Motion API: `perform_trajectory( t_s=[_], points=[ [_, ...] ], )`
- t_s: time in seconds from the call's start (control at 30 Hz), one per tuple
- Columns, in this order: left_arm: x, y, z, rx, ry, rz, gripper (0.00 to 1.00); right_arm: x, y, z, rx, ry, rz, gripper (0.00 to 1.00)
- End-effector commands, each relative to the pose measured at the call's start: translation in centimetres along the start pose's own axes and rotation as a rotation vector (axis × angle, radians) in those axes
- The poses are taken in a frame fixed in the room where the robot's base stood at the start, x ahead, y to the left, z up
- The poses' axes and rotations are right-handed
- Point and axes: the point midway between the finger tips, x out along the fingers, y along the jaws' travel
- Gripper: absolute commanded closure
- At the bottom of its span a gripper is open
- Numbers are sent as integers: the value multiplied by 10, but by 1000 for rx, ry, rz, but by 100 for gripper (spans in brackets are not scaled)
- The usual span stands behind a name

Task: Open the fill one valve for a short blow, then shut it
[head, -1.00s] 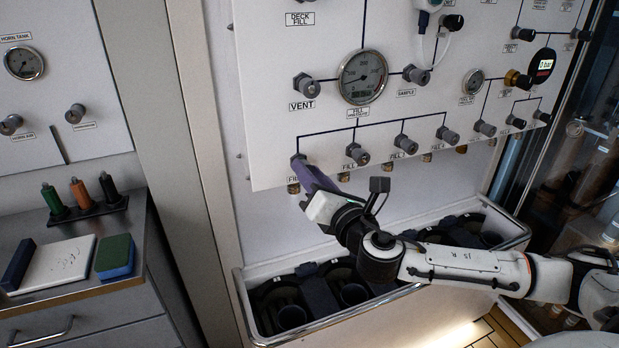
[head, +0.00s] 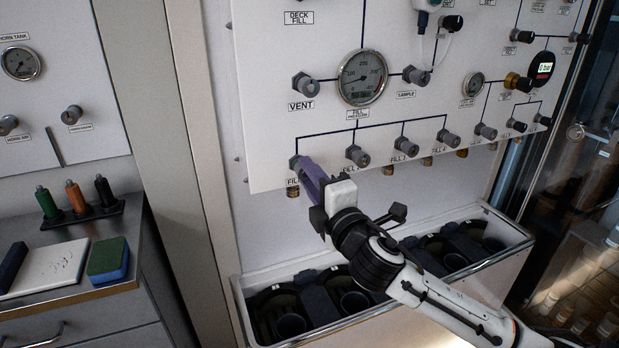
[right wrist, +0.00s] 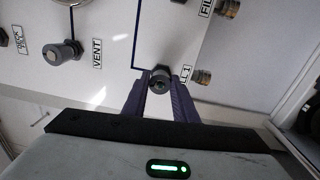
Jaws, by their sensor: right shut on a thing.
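The fill one valve (right wrist: 161,78) is a grey knob at the lower left of the white panel. In the right wrist view it sits between the fingers of my right gripper (right wrist: 160,98). In the head view, my right gripper (head: 309,172) has its purple fingers at this knob and hides most of it. The fingers are shut on the knob. The fill pressure gauge (head: 362,77) is above and to the right. The "FILL 1" label is partly covered in the head view. My left gripper is not in view.
More fill valves (head: 357,156) run to the right in the same row. The vent valve (head: 304,86) is above. A white trough (head: 237,300) with dark cylinder wells stands below the panel. A counter at left holds a pad, a sponge (head: 108,260) and coloured-handled tools.

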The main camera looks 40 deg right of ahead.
Motion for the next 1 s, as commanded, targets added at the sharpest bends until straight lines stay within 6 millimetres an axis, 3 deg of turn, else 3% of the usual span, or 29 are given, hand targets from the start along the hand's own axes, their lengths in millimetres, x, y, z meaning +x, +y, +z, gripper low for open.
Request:
perform_trajectory(
  t_s=[0.4, 1.0],
  points=[
    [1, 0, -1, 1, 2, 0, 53, 0, -3, 0, 267, -15, -2, 97],
    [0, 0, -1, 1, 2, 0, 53, 0, -4, -1, 339, -17, -3, 97]
  ],
)
